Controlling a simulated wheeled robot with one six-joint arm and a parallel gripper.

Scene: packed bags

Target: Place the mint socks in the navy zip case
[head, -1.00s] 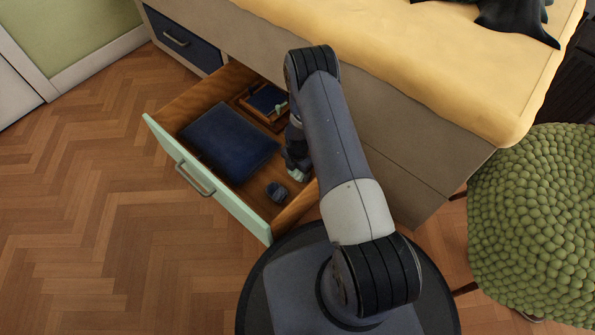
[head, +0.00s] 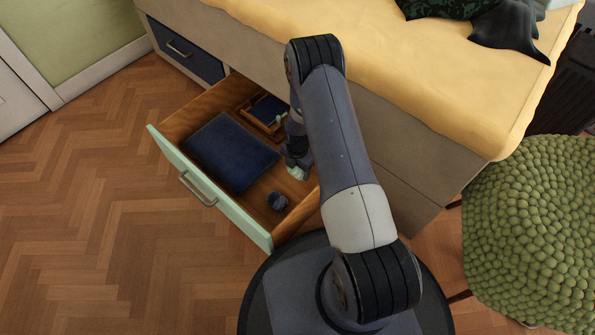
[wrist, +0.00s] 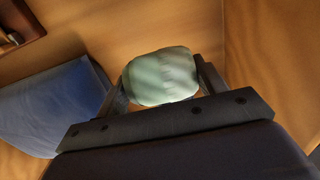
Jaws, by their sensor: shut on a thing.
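The mint socks (wrist: 162,77) are a pale green rolled bundle between the two fingers of my gripper (wrist: 163,82) in the wrist view. My gripper (head: 298,172) is shut on them inside the open drawer, near its right side, and in the head view a pale bit of the socks shows below it. The navy zip case (head: 232,152) lies flat in the drawer, to the left of my gripper. It also shows in the wrist view (wrist: 50,105), left of the socks and apart from them. Whether the socks touch the drawer floor I cannot tell.
A small dark blue rolled bundle (head: 277,201) lies in the drawer near its front right. A wooden tray (head: 252,122) holding a blue item sits at the drawer's back. The bed edge (head: 420,100) overhangs behind, and a green knobbly stool (head: 530,225) stands right.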

